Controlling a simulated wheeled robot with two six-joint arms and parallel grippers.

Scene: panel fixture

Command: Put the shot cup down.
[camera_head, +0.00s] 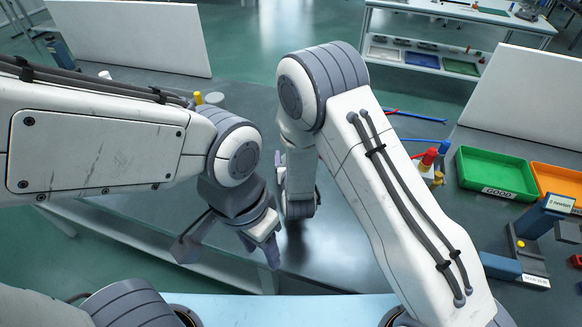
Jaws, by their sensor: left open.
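My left gripper (230,252) hangs near the front edge of the dark table (345,240), left of the middle of the view. Its fingers are spread wide apart, and I see nothing held between them. My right arm rises from the lower right and bends down at the middle. Its end, my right gripper (299,207), is seen over the tabletop close to the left gripper, and I cannot make out its jaws. I cannot pick out a shot cup for certain; my arms cover much of the table.
A green bin (495,168) marked GOOD and an orange bin (557,181) stand at the right. Red and yellow bottles (428,160) stand beside my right arm. A blue device (542,215) is at the far right. A grey round piece (215,99) sits behind my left arm.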

